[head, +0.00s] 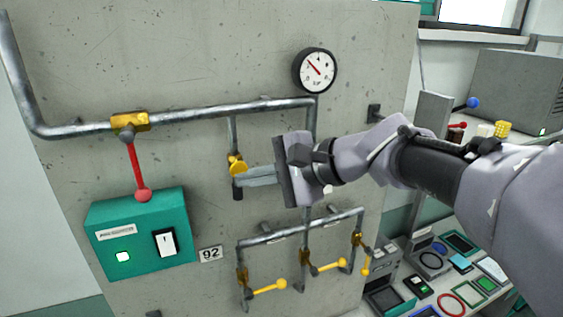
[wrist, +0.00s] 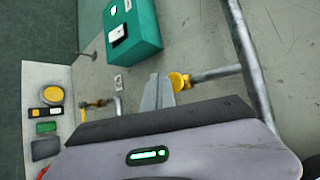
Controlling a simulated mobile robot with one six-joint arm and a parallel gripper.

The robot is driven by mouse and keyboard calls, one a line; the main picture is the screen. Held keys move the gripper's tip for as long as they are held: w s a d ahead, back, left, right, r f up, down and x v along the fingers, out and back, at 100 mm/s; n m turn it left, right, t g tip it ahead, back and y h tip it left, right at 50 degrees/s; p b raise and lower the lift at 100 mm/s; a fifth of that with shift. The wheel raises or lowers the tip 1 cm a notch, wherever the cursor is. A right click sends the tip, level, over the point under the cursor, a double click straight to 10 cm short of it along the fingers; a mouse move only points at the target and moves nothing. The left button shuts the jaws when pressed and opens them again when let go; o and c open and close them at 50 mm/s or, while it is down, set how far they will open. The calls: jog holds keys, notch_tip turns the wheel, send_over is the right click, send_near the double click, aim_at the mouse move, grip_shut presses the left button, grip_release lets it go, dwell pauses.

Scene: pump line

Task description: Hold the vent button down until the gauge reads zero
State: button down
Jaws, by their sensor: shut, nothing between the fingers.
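The round gauge (head: 315,70) is on the wall above the pipe in the head view. Its red needle points to the upper left; its numbers are too small to read. A brass-yellow fitting (head: 236,162) with a dark lower end hangs on a short drop pipe; it seems to be the vent. It also shows in the wrist view (wrist: 179,81). My gripper (head: 240,180) is shut and empty, its fingertips beside the fitting's lower end.
A teal box (head: 140,235) with a lit green lamp and a white switch is at left, under a red lever (head: 137,168). Pipes with yellow-handled valves (head: 268,288) run below my gripper. A bench with loose parts (head: 460,270) stands at right.

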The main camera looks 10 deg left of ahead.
jog(key=shift+w, duration=0.1)
jog(key=shift+w+a, duration=0.2)
jog(key=shift+w, duration=0.1)
jog(key=shift+w+a, duration=0.3)
jog(key=shift+w, duration=0.1)
dwell(0.9)
jog(key=shift+d, duration=0.1)
dwell(2.7)
jog(key=shift+s+d+b, duration=0.4)
jog(key=shift+s+b, duration=0.25)
jog(key=shift+s, duration=0.15)
jog(key=shift+s+d+b, duration=0.4)
jog(key=shift+s+d, duration=0.05)
jog(key=shift+s, duration=0.25)
jog(key=shift+s+d+b, duration=0.4)
jog(key=shift+s, duration=0.3)
jog(key=shift+s+d+b, duration=0.4)
jog(key=shift+s+d, duration=0.05)
jog(key=shift+s, duration=0.25)
